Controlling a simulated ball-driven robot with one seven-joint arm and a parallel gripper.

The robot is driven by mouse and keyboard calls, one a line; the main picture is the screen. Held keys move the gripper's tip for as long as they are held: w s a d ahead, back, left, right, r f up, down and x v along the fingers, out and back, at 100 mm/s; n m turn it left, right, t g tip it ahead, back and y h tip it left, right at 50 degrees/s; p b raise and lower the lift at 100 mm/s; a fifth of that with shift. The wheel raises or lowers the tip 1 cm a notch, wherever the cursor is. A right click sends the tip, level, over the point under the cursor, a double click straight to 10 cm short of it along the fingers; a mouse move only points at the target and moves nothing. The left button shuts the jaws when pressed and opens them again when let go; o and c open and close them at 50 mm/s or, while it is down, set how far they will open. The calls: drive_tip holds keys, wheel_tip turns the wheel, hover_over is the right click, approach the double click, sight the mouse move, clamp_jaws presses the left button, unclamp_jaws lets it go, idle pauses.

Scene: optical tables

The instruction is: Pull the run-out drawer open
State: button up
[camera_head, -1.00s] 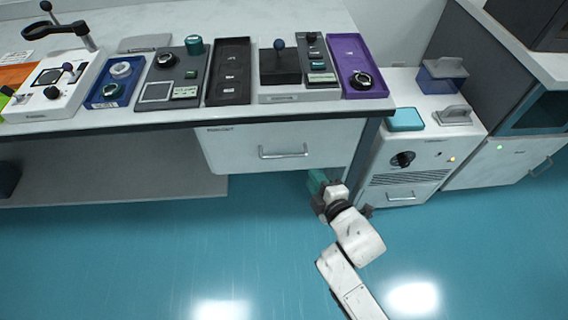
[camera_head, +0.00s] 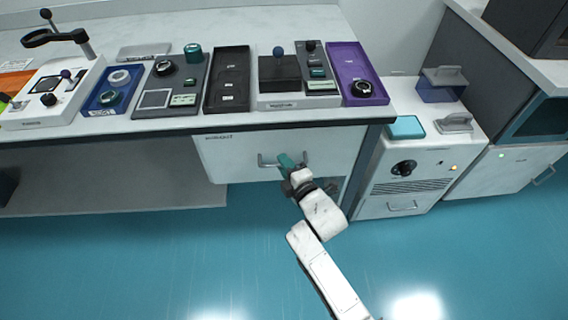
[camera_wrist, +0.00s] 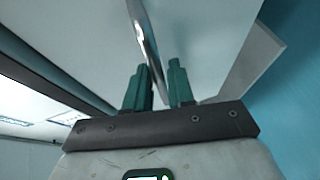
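A gap shows between the bar and the right finger. Whether the left finger touches the bar I cannot tell. The drawer looks closed.
The bench top (camera_head: 135,22) carries trays and control boxes, including a purple tray (camera_head: 347,58). A white cabinet (camera_head: 392,190) with a knob and its own handle stands close right of the drawer. The teal floor in front is clear.

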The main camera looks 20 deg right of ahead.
drive_tip(key=shift+w+f, duration=0.1)
drive_tip(key=shift+w, duration=0.3)
clamp_jaws()
